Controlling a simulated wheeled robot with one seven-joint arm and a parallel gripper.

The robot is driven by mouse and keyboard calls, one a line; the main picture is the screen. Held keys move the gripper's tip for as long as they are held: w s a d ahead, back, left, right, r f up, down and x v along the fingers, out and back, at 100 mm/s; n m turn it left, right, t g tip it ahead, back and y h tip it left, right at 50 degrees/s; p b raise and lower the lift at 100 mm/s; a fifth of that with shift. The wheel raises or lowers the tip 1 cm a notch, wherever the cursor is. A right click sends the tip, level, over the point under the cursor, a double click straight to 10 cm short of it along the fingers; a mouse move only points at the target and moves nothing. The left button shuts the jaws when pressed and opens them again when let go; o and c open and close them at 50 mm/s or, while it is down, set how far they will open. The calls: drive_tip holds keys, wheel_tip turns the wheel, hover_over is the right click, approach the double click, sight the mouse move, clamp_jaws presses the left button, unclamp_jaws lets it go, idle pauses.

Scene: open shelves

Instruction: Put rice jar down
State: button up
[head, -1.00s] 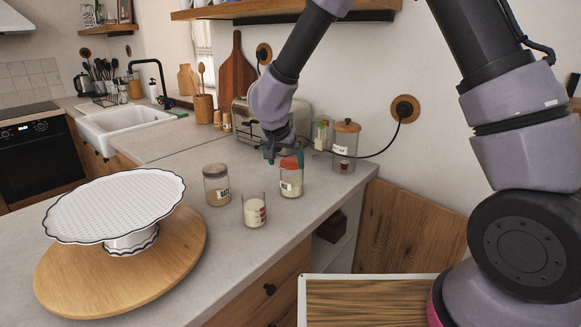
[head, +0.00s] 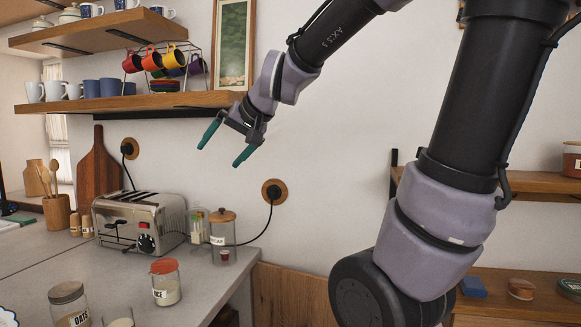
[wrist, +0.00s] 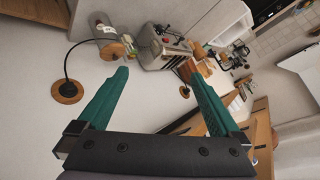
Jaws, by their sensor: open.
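The rice jar (head: 166,284), glass with an orange-red lid and a white label, stands upright on the grey counter (head: 205,292) near its right side. My gripper (head: 219,149) is raised well above and to the right of the jar, in front of the wall. Its two green fingers are spread apart with nothing between them, as the wrist view (wrist: 160,95) also shows. The gripper and the rice jar do not touch.
An oats jar (head: 69,304) and a partly cut-off glass (head: 119,322) stand left of the rice jar. Behind are a toaster (head: 139,222) and a decaf jar (head: 223,238). A wooden shelf (head: 140,101) with mugs hangs left of my gripper.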

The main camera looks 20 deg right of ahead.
drive_tip(key=s+d+f+m+g+h, duration=0.1)
drive_tip(key=s+d+f+m+h, duration=0.1)
drive_tip(key=s+d, duration=0.9)
drive_tip(key=shift+s+f+g+h, duration=0.25)
drive_tip(key=shift+s+g+h, duration=0.2)
drive_tip(key=shift+s, duration=0.6)
drive_tip(key=shift+d, duration=0.1)
drive_tip(key=shift+c, duration=0.3)
